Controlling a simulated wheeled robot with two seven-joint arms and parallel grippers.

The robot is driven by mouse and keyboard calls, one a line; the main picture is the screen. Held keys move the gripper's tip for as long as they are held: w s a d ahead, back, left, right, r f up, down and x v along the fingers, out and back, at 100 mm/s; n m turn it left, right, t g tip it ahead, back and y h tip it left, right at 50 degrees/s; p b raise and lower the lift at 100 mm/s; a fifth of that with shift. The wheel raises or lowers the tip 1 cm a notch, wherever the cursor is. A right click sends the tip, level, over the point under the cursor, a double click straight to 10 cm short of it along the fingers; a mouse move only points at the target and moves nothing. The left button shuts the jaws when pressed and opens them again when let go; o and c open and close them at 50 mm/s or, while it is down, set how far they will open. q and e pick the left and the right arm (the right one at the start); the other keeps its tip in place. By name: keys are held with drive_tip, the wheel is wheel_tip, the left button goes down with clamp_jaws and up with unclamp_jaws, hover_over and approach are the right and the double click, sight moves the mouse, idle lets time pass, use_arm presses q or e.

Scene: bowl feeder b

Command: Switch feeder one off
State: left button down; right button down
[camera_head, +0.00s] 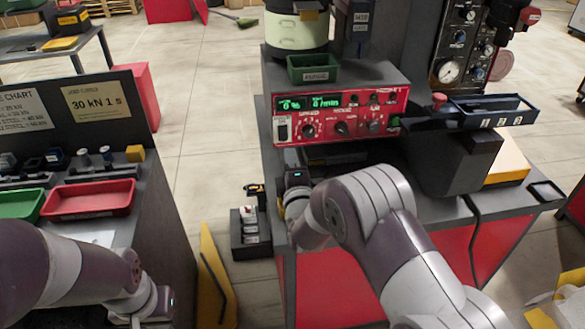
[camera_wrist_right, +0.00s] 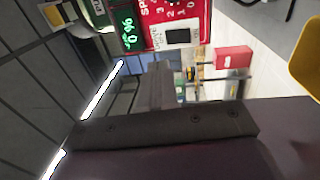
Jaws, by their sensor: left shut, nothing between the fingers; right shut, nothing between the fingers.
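The feeder's red control panel (camera_head: 345,115) stands at the front of the machine, with lit green displays (camera_head: 290,104) and several black knobs. A rocker switch (camera_head: 282,130) on a pale plate sits at the panel's left end. In the right wrist view, the switch (camera_wrist_right: 178,37) shows turned sideways near the top, beside the lit display (camera_wrist_right: 128,33); I cannot tell which side is pressed. My right gripper (camera_wrist_right: 160,75) is shut and empty, just short of the panel, apart from the switch. In the head view its fingers are hidden. My left gripper (camera_head: 152,318) is low at left, mostly cut off.
A green bin (camera_head: 313,68) stands above the panel, below the pale feeder bowl (camera_head: 297,30). A dark tray (camera_head: 492,110) and a red button (camera_head: 439,99) are to the right. A red tray (camera_head: 88,198) lies on the left bench.

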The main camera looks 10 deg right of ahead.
use_arm(q)
drive_tip(key=shift+s+a+r, duration=0.1)
drive_tip(key=shift+s, duration=0.25)
use_arm(e)
drive_tip(key=s, duration=0.2)
drive_tip(key=s+r, duration=0.1)
drive_tip(key=shift+s+a, duration=0.15)
drive_tip(key=shift+s, duration=0.2)
use_arm(q)
drive_tip(key=shift+s, duration=0.1)
